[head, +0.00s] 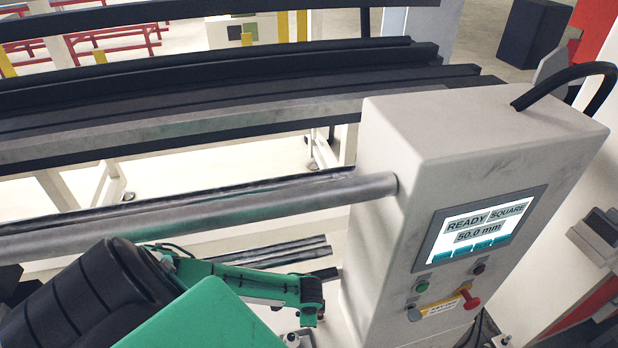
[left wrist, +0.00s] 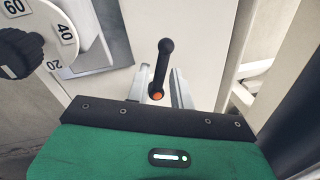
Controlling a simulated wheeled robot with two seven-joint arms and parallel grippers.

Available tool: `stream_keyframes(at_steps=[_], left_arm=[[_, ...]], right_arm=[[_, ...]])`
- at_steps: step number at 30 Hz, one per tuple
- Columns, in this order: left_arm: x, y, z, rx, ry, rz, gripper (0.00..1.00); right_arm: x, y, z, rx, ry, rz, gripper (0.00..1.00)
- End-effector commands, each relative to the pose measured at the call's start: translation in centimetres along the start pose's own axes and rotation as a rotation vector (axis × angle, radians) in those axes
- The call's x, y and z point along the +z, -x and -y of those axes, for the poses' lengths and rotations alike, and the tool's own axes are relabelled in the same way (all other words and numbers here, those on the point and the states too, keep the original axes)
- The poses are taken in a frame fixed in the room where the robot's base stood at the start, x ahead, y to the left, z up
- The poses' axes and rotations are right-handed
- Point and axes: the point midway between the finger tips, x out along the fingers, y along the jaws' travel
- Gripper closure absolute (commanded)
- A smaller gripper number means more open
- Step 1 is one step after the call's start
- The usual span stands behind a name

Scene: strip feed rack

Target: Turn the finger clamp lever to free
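In the left wrist view, the lever (left wrist: 161,64) is a black, round-ended handle with an orange spot at its near end. It points up the picture, leaning slightly right. I take it for the finger clamp lever, but no label shows. My left gripper (left wrist: 158,80) is open, its two grey fingers on either side of the lever's lower part. A gap shows on each side, and I see no contact. The lever is not identifiable in the head view, where a green and black arm fills the lower left. My right gripper is not in view.
A white dial (left wrist: 72,30) marked 20, 40 and 60, with a black knob (left wrist: 18,50), sits left of the lever. In the head view, a grey control cabinet (head: 390,150) has a screen (head: 480,235) reading READY, SQUARE, 50.0 mm. A grey bar (head: 200,215) runs left from it.

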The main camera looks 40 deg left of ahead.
Motion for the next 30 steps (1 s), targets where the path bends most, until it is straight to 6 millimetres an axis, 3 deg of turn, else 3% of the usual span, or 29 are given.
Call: stream_keyframes(at_steps=[14, 30], left_arm=[[0.1, 0.7, 0.1, -0.001, 0.000, 0.002, 0.64], [0.0, 7.1, 0.0, 0.000, 0.000, 0.001, 0.64]], right_arm=[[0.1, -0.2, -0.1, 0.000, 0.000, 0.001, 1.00], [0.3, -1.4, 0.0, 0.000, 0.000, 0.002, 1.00]])
